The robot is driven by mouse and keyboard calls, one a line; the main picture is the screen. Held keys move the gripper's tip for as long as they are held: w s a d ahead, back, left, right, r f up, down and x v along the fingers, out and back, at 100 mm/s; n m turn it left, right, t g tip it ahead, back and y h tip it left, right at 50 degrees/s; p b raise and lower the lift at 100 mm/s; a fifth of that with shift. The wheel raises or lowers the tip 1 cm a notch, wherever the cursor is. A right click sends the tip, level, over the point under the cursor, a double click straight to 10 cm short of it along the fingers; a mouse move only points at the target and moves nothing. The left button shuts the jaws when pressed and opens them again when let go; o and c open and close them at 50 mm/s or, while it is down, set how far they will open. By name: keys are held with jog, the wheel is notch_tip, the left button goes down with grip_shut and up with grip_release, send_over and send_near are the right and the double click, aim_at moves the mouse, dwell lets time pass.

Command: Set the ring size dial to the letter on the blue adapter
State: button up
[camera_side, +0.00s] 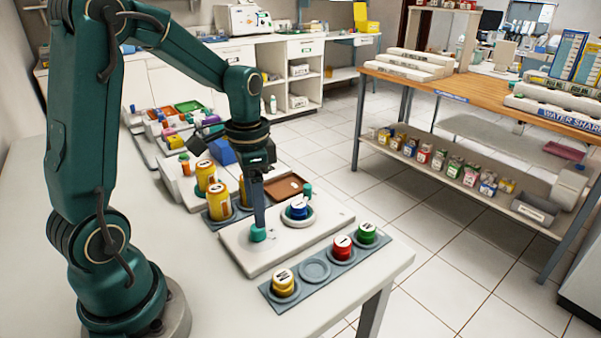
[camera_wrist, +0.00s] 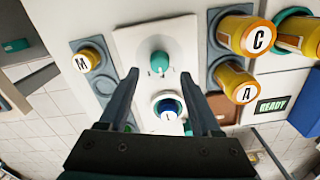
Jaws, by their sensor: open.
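The teal ring size dial (camera_side: 257,235) sits on a white panel (camera_side: 283,243); it also shows in the wrist view (camera_wrist: 160,62). Small marks lie by the dial, too small to read. The blue adapter (camera_side: 298,211) sits in a round white holder on the same panel, with a white top; in the wrist view (camera_wrist: 168,106) its letter looks like an L, but it is small. My gripper (camera_side: 258,226) points down over the dial. In the wrist view my gripper (camera_wrist: 160,76) is open, its fingers apart on either side of the dial, apparently not touching it.
A grey strip (camera_side: 292,293) holds a yellow M adapter (camera_side: 283,282), an empty recess (camera_side: 314,270), a red adapter (camera_side: 342,249) and a green one (camera_side: 366,234). Yellow containers (camera_wrist: 250,36) stand behind the panel, near a READY display (camera_wrist: 272,105) and a brown tray (camera_side: 285,187).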

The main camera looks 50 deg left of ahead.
aim_at(258, 231)
jog(key=shift+f, duration=2.2)
grip_shut()
